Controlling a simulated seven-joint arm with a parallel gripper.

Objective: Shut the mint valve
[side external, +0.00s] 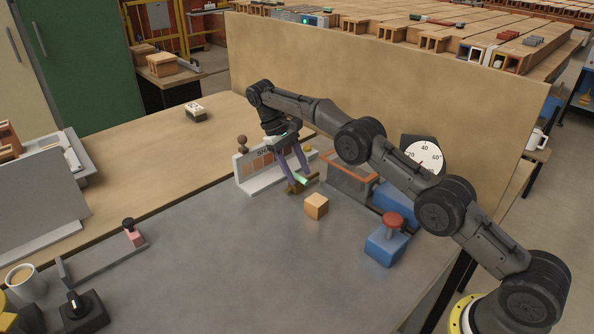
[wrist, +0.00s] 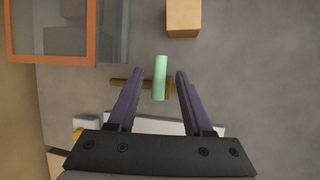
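The mint valve handle (wrist: 160,77) is a short pale green bar set across a brown pipe (wrist: 121,84) in the wrist view. It also shows in the side view (side external: 301,179), low in front of the white sign panel. My gripper (wrist: 157,75) has two purple fingers, spread apart, one on each side of the mint handle. A gap shows between the handle and each finger. In the side view my gripper (side external: 296,172) points down over the handle. Whether the fingertips reach down to the handle's height is hard to tell.
A wooden block (side external: 316,206) sits close by on the grey table. An orange-rimmed clear bin (side external: 349,181) stands to the right, with a dial gauge (side external: 424,157) behind. A blue box with a red knob (side external: 387,240) is nearer. The table's left middle is mostly clear.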

